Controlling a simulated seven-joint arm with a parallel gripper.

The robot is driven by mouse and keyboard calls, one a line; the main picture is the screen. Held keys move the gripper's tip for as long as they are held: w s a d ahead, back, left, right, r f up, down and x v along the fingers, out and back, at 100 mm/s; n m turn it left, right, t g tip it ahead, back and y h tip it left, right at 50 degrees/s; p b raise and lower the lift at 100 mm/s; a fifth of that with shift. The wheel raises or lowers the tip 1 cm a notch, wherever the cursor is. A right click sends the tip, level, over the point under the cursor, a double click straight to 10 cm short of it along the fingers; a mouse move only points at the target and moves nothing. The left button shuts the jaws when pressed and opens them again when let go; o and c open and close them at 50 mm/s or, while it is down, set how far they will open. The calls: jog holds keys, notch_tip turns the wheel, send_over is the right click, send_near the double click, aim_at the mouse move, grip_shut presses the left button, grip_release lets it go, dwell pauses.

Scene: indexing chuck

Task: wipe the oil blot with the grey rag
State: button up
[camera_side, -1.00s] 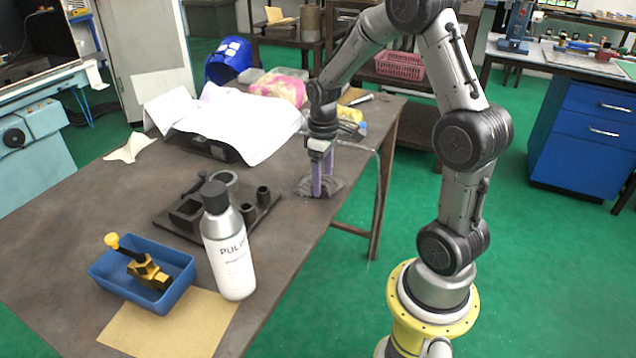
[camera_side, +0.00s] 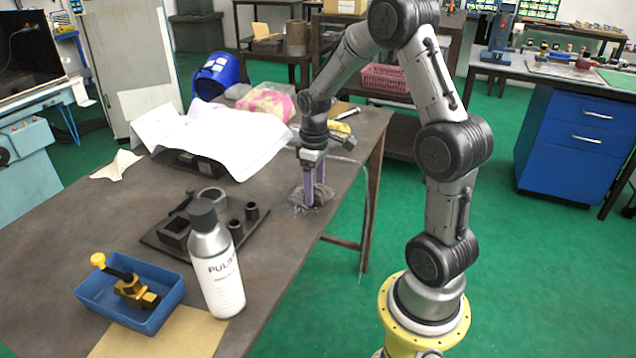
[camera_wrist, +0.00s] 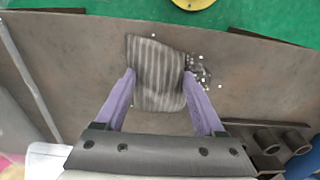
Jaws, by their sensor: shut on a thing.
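The grey rag (camera_wrist: 157,85) is striped and lies on the brown table in the wrist view. My gripper (camera_wrist: 159,78) points down with its two purple fingers apart, one at each side of the rag, and the cloth is held between them. In the side view my gripper (camera_side: 315,206) and the rag (camera_side: 325,194) are near the table's right edge. A small dark patch with bright specks (camera_wrist: 199,74) shows against the rag's right side in the wrist view. I cannot tell whether this is the oil blot; more may be hidden under the rag.
A dark fixture plate (camera_side: 163,240) with cups stands left of the rag, with a white-grey bottle (camera_side: 218,272) in front. A blue tray (camera_side: 166,312) holds a yellow-and-black tool. White paper (camera_side: 225,140) covers things behind. Bare table lies around the rag.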

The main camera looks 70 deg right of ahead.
aim_at(302, 215)
jog(key=shift+a, duration=3.55)
jog(key=shift+a+r, duration=0.1)
jog(key=shift+a, duration=0.1)
notch_tip(302, 215, up, 8)
